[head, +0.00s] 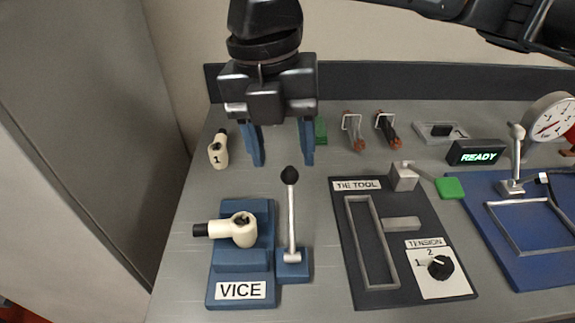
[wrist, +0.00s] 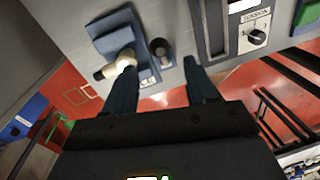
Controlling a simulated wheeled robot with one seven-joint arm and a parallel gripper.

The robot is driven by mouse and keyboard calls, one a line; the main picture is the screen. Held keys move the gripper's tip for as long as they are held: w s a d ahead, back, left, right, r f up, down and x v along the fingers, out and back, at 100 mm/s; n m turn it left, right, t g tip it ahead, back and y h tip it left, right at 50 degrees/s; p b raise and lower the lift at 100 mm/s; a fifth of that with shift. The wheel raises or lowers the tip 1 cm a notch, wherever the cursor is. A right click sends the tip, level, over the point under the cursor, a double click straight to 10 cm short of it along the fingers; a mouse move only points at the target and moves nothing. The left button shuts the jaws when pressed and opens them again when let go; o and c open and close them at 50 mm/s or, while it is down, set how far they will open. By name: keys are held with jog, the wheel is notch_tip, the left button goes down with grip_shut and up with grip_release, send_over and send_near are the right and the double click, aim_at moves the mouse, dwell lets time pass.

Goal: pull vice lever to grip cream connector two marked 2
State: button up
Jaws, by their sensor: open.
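The blue vice (head: 226,290) stands at the front left of the bench, labelled VICE. A cream connector (head: 243,234) with a black end pointing left lies on top of it; I cannot read a number on it. The vice lever (head: 291,220) stands upright on its blue base right of the vice, a silver rod with a black knob (head: 290,175). My gripper (head: 280,163) is open and empty, pointing down, behind and above the knob in the head view. In the wrist view the knob (wrist: 159,47) shows between my fingers (wrist: 158,66), apart from both.
Another cream connector (head: 217,153), marked 1, stands at the back left. The dark tie tool panel (head: 345,290) with its tension dial (head: 440,267) lies right of the lever. Further right are a READY display (head: 478,153), a gauge (head: 550,118) and a blue board (head: 535,275).

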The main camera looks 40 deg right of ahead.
aim_at(288, 175)
jog(key=shift+s+d+f, duration=0.1)
jog(key=shift+d+f, duration=0.05)
jog(key=shift+f, duration=1.1)
jog(key=shift+s+d+f, duration=0.1)
jog(key=shift+s+f, duration=0.05)
jog(key=shift+f, duration=1.15)
jog(key=shift+s+d+f, duration=0.1)
jog(key=shift+d+f, duration=0.05)
jog(key=shift+f, duration=1.1)
jog(key=c, duration=0.9)
